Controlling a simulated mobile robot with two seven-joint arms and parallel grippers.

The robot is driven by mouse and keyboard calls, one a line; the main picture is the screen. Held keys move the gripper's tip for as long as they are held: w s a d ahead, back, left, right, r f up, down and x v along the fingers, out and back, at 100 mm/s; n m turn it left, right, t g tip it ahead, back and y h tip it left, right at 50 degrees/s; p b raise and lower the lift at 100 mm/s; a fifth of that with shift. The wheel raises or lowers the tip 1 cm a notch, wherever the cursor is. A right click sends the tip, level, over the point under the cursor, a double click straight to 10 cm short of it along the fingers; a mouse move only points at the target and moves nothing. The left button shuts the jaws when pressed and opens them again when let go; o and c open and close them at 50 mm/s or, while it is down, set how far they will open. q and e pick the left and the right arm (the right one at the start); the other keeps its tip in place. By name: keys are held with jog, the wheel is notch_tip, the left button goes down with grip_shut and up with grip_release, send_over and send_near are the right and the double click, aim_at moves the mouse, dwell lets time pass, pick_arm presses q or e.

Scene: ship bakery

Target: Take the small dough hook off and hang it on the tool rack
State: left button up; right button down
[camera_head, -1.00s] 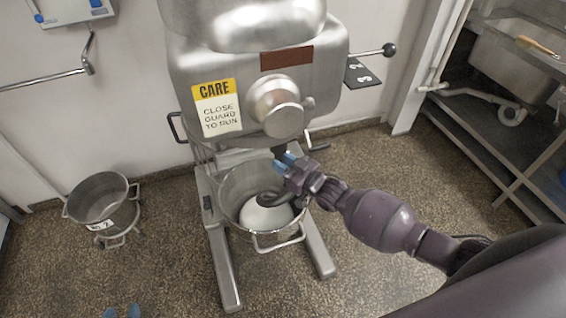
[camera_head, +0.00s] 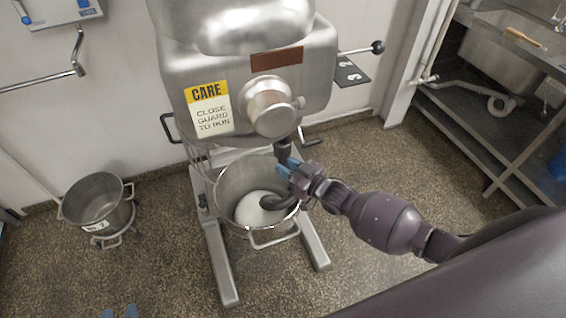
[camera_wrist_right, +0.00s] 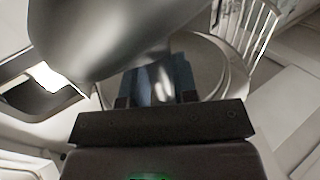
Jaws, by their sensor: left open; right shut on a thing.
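The dark grey dough hook (camera_head: 277,203) hangs over the mixer bowl (camera_head: 222,183), its curl above a white dough ball (camera_head: 255,208). My right gripper (camera_head: 289,166) is shut on the hook's shank; its blue fingers also show in the right wrist view (camera_wrist_right: 158,82). The shank's dark upper end (camera_head: 283,149) rises above the fingers, under the mixer head (camera_head: 235,95); I cannot tell whether they touch.
A wall bar (camera_head: 40,81) with a bent end is at the left, below a white panel (camera_head: 60,14) with blue parts. A second bowl (camera_head: 95,205) stands on the floor at left. A sink bench (camera_head: 500,75) is at right. Floor between the bowls is clear.

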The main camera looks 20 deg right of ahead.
jog(key=shift+p+v, duration=0.75)
jog(key=shift+v, duration=1.65)
jog(key=v, duration=1.4)
dwell(0.6)
jog(key=shift+r, duration=0.1)
jog(key=shift+s, duration=0.1)
dwell(0.5)
